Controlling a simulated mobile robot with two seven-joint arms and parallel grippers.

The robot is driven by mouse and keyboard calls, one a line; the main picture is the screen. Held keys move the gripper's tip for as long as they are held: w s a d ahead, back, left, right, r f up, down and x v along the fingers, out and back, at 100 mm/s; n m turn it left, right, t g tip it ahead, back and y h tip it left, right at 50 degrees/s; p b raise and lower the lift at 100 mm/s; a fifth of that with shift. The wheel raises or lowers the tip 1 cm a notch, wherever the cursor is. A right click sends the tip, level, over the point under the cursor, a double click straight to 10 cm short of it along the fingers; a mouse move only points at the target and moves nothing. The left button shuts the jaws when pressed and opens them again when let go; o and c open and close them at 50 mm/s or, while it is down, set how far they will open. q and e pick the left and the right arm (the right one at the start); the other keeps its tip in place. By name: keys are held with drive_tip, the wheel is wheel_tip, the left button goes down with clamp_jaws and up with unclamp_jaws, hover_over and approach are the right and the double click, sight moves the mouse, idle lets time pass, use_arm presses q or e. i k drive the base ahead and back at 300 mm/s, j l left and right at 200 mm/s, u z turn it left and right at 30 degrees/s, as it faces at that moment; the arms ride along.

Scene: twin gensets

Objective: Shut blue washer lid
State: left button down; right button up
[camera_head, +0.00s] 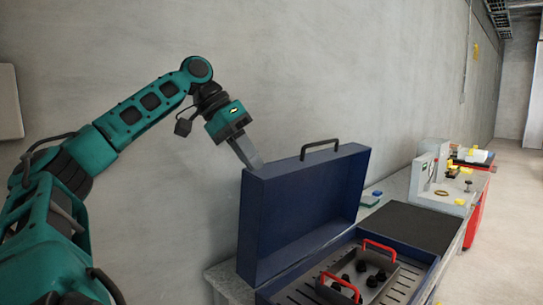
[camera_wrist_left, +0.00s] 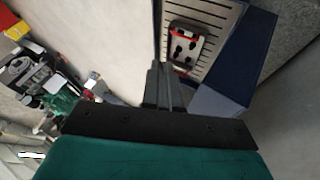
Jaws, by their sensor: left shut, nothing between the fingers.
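The blue washer lid (camera_head: 305,205) stands raised, nearly upright, with a dark handle (camera_head: 320,147) on its top edge. The lid also shows as a dark blue panel (camera_wrist_left: 246,62) in the left wrist view. The open washer base (camera_head: 405,252) is in front of it, with a slotted tray inside. My left gripper (camera_head: 258,163) is shut and empty at the lid's top left corner; I cannot tell whether it touches. Its fingertips (camera_wrist_left: 157,66) show in the left wrist view, beside the tray area. My right gripper is out of view.
A red-handled carrier with dark parts (camera_head: 368,272) sits in the washer tray, also seen in the wrist view (camera_wrist_left: 186,45). A grey bench (camera_head: 228,284) bears the washer. Further along are a grey fixture (camera_head: 428,178) and yellow items. A concrete wall (camera_head: 330,70) stands close behind.

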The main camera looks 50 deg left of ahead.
sight(290, 208)
drive_tip(key=i+j, duration=0.15)
drive_tip(key=j, duration=0.2)
drive_tip(key=i+j, duration=0.2)
drive_tip(key=j, duration=0.15)
drive_tip(key=i+j, duration=0.15)
drive_tip(key=j, duration=0.2)
